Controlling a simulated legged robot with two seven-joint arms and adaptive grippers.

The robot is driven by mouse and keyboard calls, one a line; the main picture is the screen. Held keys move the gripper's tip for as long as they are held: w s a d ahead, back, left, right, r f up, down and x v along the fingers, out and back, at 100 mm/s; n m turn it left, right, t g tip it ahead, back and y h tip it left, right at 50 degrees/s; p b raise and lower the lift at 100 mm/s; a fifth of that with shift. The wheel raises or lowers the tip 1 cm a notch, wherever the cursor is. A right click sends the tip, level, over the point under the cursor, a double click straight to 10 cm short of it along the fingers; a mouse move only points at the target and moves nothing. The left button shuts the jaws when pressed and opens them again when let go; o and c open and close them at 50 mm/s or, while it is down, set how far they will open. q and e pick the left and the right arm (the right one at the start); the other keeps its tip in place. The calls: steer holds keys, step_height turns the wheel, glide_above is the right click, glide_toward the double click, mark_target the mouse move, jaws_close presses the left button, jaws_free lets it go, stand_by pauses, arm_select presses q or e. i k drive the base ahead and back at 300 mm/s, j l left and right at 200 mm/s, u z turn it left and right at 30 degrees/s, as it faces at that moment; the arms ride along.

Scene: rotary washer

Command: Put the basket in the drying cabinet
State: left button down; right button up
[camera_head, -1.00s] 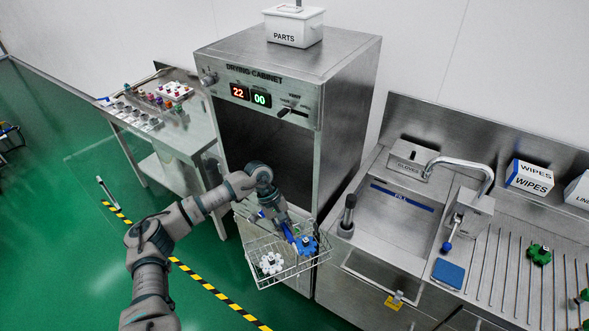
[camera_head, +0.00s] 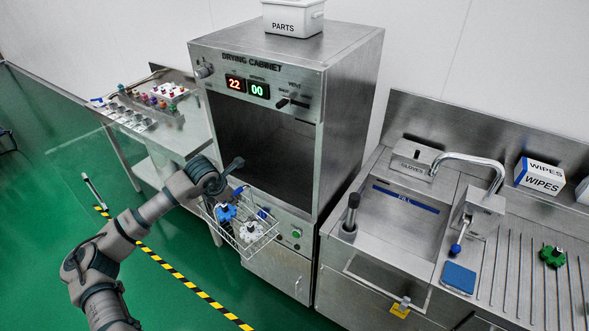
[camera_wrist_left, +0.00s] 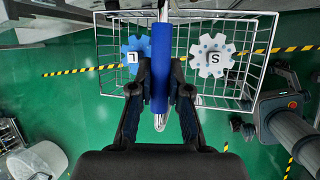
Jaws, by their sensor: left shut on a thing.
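The wire basket (camera_head: 262,243) hangs in the air in front of the drying cabinet (camera_head: 349,130), below its chamber opening. It holds a blue gear (camera_head: 227,212) and a white gear (camera_head: 250,231). In the left wrist view the blue gear (camera_wrist_left: 134,58) is marked L and the white gear (camera_wrist_left: 212,56) S. My left gripper (camera_wrist_left: 161,85) is shut on the basket's blue handle (camera_wrist_left: 161,62). In the head view my left gripper (camera_head: 232,192) is partly hidden above the basket's left part. The cabinet's dark chamber is open and looks empty. My right gripper is not in view.
A steel side table (camera_head: 190,125) with small coloured parts stands left of the cabinet. A sink counter (camera_head: 340,240) with a tap (camera_head: 480,165) stands close on the right. A PARTS box (camera_head: 293,20) sits on top. A clear panel seems to stand out at left.

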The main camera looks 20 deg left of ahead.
mark_target(285, 179)
steer(key=i+j, duration=0.3)
steer(key=i, duration=0.15)
steer(key=i+j+z, duration=0.15)
steer(key=i+j, duration=0.15)
steer(key=i, duration=0.15)
